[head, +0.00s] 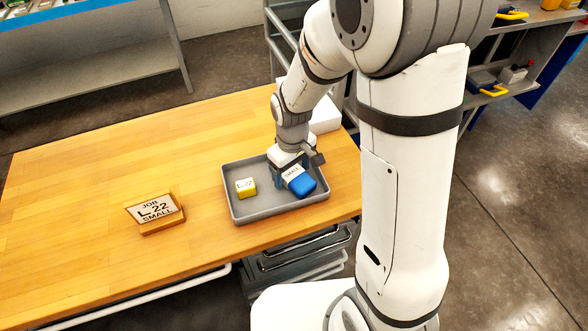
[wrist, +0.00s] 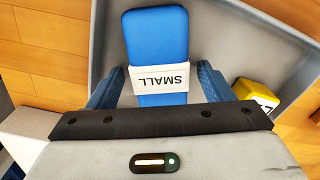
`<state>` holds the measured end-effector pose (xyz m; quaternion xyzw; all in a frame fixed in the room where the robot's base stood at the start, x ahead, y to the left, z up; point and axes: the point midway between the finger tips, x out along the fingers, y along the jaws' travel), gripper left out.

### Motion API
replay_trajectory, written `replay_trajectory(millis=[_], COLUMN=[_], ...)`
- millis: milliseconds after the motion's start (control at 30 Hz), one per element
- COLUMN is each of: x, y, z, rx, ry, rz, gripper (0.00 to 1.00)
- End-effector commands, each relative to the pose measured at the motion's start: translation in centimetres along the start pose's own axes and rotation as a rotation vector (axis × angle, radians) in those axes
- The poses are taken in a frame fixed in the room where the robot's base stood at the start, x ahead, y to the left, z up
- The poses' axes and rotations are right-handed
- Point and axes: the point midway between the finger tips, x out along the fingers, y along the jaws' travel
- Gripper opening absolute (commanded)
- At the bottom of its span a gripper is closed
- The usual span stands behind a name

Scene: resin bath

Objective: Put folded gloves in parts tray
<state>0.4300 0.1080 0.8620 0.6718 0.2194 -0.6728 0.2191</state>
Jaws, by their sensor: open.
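The folded gloves (head: 302,186) are a blue bundle with a white band reading SMALL. They lie in the right part of the grey parts tray (head: 262,209), which stands on the wooden table. In the wrist view the gloves (wrist: 157,40) lie between my two blue fingers, with a gap on each side. My gripper (head: 287,176) is open, low over the tray. In the head view it hides part of the gloves' left and far side. The tray wall (wrist: 100,40) also shows in the wrist view.
A yellow block (head: 246,187) marked L 22 lies in the tray's left part. A wooden sign (head: 155,213) reading JOB L22 SMALL stands left of the tray. A white box (head: 325,116) stands behind my gripper. The table's left half is mostly clear.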

Motion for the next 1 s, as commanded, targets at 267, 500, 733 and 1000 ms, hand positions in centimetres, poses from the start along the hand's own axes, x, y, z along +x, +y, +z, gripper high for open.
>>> replay_trajectory(millis=[267,500,733,1000], x=[-5.6,-10.1,-12.1,-15.7], y=[0.1,0.1,0.2,1.5], z=[-0.1,-0.1,0.4,7.0], rx=[0.001,0.001,0.015,0.255], ry=[0.009,0.006,0.008,0.093], rz=[0.003,0.002,0.003,0.035], gripper=[0.74,0.74,0.74,0.74])
